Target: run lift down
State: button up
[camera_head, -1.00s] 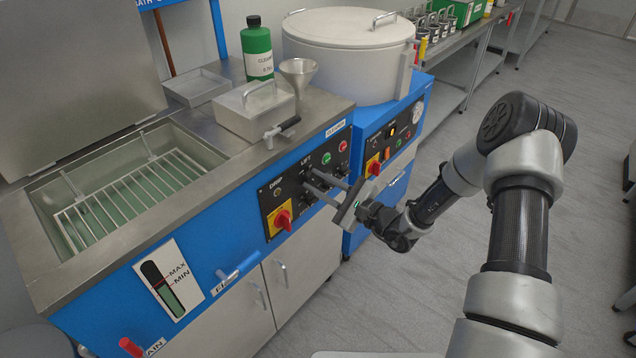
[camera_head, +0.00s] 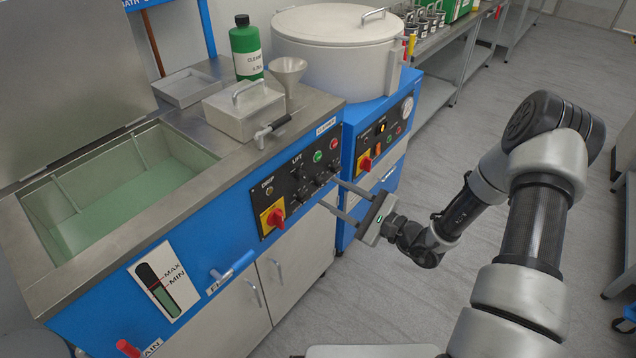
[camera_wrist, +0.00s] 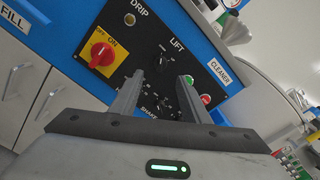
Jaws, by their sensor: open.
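The control panel (camera_head: 292,185) is on the blue front of the washing tank.
A red rotary switch (camera_head: 273,218) is left of the knobs; green and red buttons (camera_head: 318,156) are to the right. A valve handle (camera_head: 274,130) juts over the tank edge above the panel. A round white drum (camera_head: 335,50) stands behind.

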jog(key=v, duration=0.9)
jog(key=shift+p, duration=0.35)
jog(key=shift+a+r, duration=0.1)
jog(key=s+a+r+n+g+h, duration=0.2)
jog(key=s+r+n+g+h, duration=0.2)
jog(key=s+r+n+g, duration=0.35)
jog(key=s+a+r+n+g+h, duration=0.3)
jog(key=s+r+n+g+h, duration=0.1)
jog(key=s+r+n, duration=0.55)
jog(key=s+d+r+n+t+h, duration=0.1)
jog(key=s+d+r+t+h, duration=0.3)
jog(key=d+r+t+h, duration=0.35)
notch_tip(320, 180, up, 22)
jog(key=g+y+p, duration=0.1)
jog(key=p, duration=1.9)
jog(key=shift+d, duration=0.4)
jog(key=shift+a, duration=0.1)
